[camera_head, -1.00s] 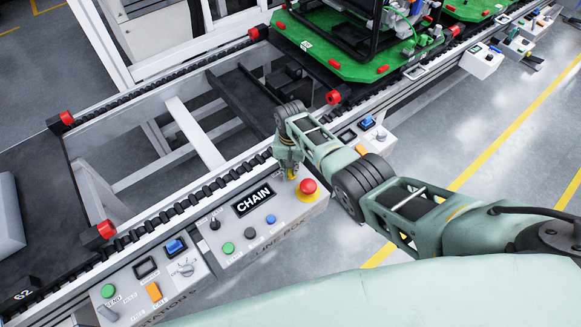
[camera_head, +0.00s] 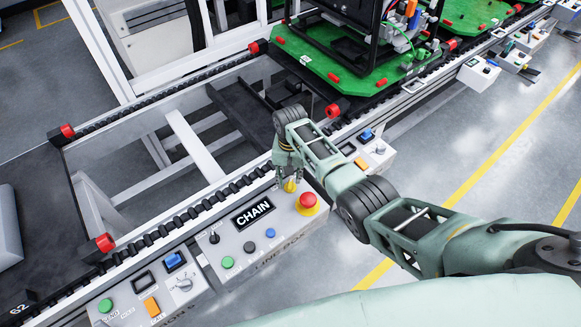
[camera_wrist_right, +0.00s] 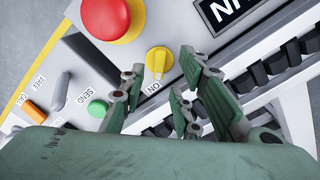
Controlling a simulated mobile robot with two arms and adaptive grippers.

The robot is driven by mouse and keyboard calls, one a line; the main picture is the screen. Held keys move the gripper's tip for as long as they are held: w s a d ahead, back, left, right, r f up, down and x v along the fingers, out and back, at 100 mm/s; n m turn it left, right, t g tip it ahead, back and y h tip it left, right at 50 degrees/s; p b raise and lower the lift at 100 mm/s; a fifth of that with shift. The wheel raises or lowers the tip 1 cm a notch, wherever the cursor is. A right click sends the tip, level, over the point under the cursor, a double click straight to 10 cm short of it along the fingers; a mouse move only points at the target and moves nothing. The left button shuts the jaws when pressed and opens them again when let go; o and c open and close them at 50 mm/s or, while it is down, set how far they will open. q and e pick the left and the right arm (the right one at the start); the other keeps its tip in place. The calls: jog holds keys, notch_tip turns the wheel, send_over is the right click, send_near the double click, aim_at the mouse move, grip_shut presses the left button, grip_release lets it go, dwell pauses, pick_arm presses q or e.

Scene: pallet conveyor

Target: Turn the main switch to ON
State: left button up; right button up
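The main switch is a yellow knob (camera_head: 290,186) on the grey control box with the CHAIN label, beside the red emergency button (camera_head: 307,202). In the right wrist view the knob (camera_wrist_right: 158,61) has its ridge running nearly up and down, its lower end near the printed ON. My right gripper (camera_head: 287,177) is just above and behind the knob. In the wrist view its fingers (camera_wrist_right: 162,75) are spread apart, with the knob showing between the fingertips and nothing held. Contact with the knob cannot be told. My left gripper is out of view.
The box also carries a black toggle (camera_head: 214,238) and a green button (camera_head: 228,262). Another control box (camera_head: 150,290) stands at lower left. The conveyor rail (camera_head: 225,190) runs close behind the box. A green pallet (camera_head: 345,65) sits beyond.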

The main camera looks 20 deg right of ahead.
aim_at(291, 184)
jog(key=shift+d+r, duration=0.1)
jog(key=shift+r, duration=2.25)
jog(key=shift+s+f, duration=0.1)
